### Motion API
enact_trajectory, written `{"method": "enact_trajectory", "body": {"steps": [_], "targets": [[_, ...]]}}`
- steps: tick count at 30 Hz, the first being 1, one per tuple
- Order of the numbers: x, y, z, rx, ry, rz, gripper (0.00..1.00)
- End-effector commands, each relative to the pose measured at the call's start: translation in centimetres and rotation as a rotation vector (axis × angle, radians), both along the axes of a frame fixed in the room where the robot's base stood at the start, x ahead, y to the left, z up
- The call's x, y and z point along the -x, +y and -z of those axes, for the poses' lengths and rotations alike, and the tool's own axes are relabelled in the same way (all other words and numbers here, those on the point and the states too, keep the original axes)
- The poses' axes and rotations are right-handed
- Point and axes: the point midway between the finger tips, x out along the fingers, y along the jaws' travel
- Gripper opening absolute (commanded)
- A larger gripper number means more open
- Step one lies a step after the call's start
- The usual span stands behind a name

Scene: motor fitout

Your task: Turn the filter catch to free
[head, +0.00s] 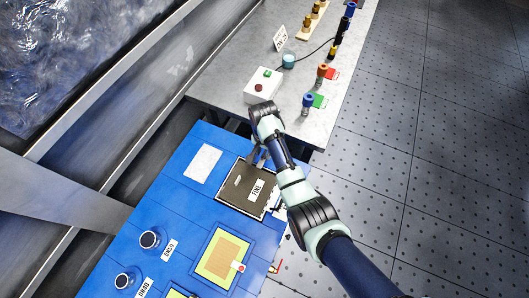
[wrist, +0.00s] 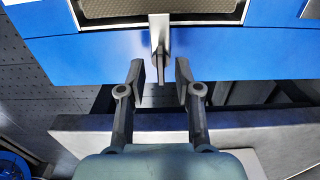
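The filter catch (wrist: 159,34) is a grey metal piece at the edge of the filter frame (wrist: 88,20). Its narrow lever points down in the wrist view, toward my gripper. My gripper (wrist: 160,72) is open, with one finger on each side of the lever's tip in the picture. Gaps show on both sides, and neither finger appears to touch it. In the head view my gripper (head: 258,159) is at the far edge of the dark mesh filter (head: 234,197) labelled FINE. The catch cannot be made out there.
The blue housing (head: 190,215) carries a yellow-framed panel (head: 215,262) and round dark fittings (head: 149,239). Beyond a gap, a grey bench (head: 225,85) holds a white button box (head: 263,86) and several coloured connectors. Perforated floor lies right.

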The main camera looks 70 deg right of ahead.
Motion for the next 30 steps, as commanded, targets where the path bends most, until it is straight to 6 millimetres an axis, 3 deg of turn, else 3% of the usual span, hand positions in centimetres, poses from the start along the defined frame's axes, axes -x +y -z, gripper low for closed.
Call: {"method": "enact_trajectory", "body": {"steps": [10,16,30], "targets": [[-0.02,0.0,0.71,0.001,-0.001,-0.001,0.32],[-0.02,0.01,0.7,0.001,-0.001,-0.001,0.0],[-0.02,-0.02,0.52,0.001,0.0,-0.042,0.0]]}}
